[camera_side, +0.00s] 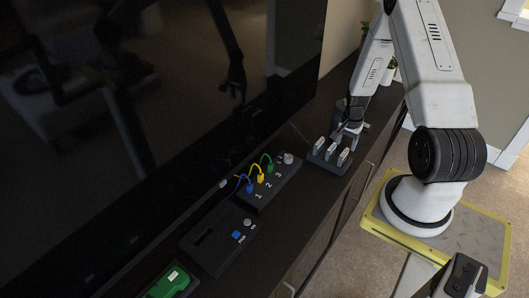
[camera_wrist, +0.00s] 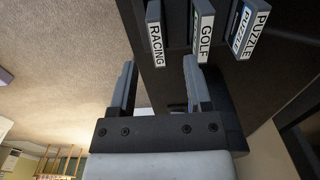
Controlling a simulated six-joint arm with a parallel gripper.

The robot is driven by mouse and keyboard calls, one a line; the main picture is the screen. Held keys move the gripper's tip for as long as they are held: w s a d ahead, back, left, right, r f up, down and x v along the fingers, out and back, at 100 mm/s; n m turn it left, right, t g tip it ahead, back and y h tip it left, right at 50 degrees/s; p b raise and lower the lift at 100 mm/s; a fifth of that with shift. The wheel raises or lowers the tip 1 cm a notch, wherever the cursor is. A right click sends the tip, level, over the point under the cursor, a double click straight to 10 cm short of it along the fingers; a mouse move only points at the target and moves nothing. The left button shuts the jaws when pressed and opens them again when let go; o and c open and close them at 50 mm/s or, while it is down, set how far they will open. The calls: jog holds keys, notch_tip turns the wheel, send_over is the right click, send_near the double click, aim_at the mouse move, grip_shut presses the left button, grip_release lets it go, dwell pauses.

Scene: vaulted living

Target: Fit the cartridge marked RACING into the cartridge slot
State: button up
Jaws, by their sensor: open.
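The RACING cartridge (camera_wrist: 155,36) stands in a dark rack beside the GOLF cartridge (camera_wrist: 204,32) and the PUZZLE cartridge (camera_wrist: 250,30); their white labels face the wrist camera. My gripper (camera_wrist: 163,72) is open and empty. In the wrist view RACING lies just beyond the fingertips, roughly between them, and no grip shows. In the side view my gripper (camera_side: 344,138) is at the rack (camera_side: 330,163), by the cartridges, whose labels cannot be read there. A dark console (camera_side: 217,252) with a long empty-looking cartridge slot (camera_side: 204,238) and a blue button (camera_side: 237,236) lies farther left.
Between rack and console is a dark panel (camera_side: 285,181) numbered 1, 2, 3 with blue, yellow and green cables and a grey knob (camera_side: 289,158). A green circuit board (camera_side: 170,282) lies at lower left. A large dark screen (camera_side: 150,110) stands along the back of the narrow cabinet top.

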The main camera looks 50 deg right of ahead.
aim_at(344, 152)
jog(key=shift+s+f, duration=0.1)
jog(key=shift+f, duration=2.5)
grip_shut()
